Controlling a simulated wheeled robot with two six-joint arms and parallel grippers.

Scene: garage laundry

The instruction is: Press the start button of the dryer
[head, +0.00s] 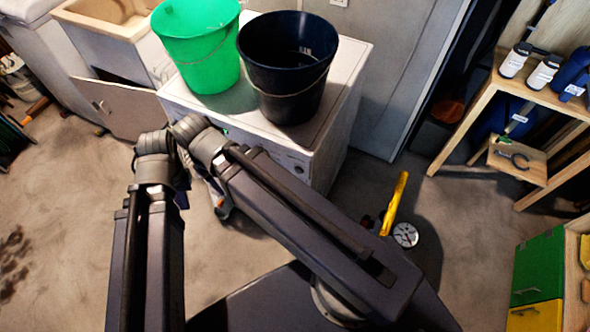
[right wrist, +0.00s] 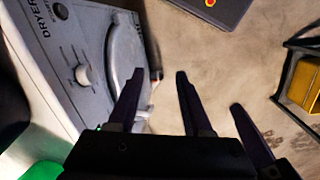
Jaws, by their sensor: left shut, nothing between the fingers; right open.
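The white dryer (head: 340,110) stands in the upper middle of the head view. In the right wrist view its panel, lettered DRYER (right wrist: 28,30), shows a pale knob (right wrist: 84,76), a small round dark button (right wrist: 60,11) and part of the round door (right wrist: 125,45). The button's label is not readable. A small green light (head: 225,131) glows on the front. My left gripper (head: 184,196) is shut and empty, mostly hidden behind my arm links in front of the dryer. My right gripper (right wrist: 159,75) is open and empty, apart from the panel; my arm hides it in the head view.
A green bucket (head: 200,45) and a dark bucket (head: 285,60) stand on the dryer. A sink cabinet (head: 120,105) is at left, a wooden shelf (head: 470,120) at right.

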